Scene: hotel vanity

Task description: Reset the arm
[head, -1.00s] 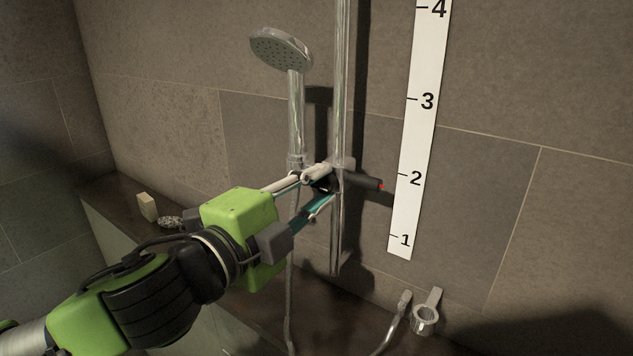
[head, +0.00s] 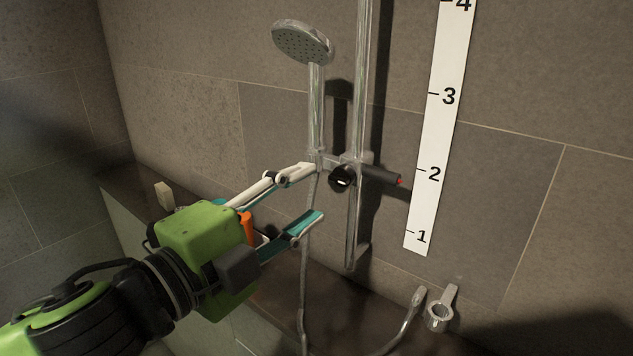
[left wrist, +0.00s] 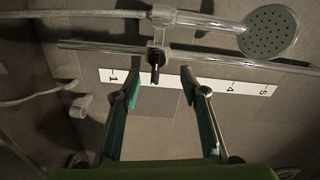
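My left gripper (head: 318,192) is open and empty, its two fingers spread just left of the shower rail. In the left wrist view its fingertips (left wrist: 160,82) stand apart, with the black knob (left wrist: 155,62) of the slider between them in the picture. My right gripper is not in view.
The hose (head: 304,270) hangs below the shower head. A small beige block (head: 164,195) stands on the ledge at left. Tiled wall lies behind.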

